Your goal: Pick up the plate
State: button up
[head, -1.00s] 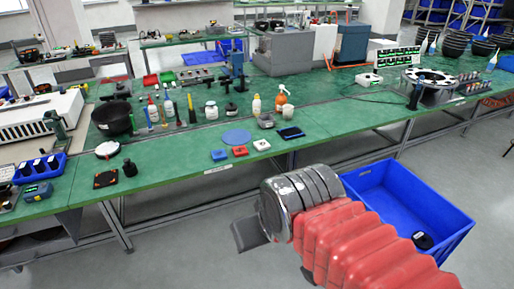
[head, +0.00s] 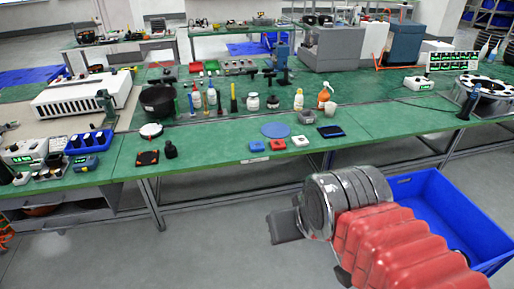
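A flat round blue plate (head: 275,130) lies on the green bench top, near its front edge. Small blue, red and white blocks sit just in front of it. My gripper (head: 283,226) hangs in front of the bench, over the grey floor, apart from the plate and lower in the picture. Only its dark grey fingers show beyond the metal wrist, seen from the side, and I cannot tell whether they are open or shut. I see nothing held in it.
A dark tray (head: 330,131) and a small beige cup (head: 331,110) stand right of the plate. Bottles (head: 253,102) stand behind it. A blue bin (head: 430,192) is on the floor at right, partly behind my arm. Bench left of the plate is fairly clear.

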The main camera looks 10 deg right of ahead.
aim_at(255, 146)
jog(key=k, duration=0.65)
jog(key=u, duration=0.35)
jog(key=i, duration=1.15)
jog(key=u, duration=0.55)
jog(key=i, duration=0.5)
jog(key=u, duration=0.15)
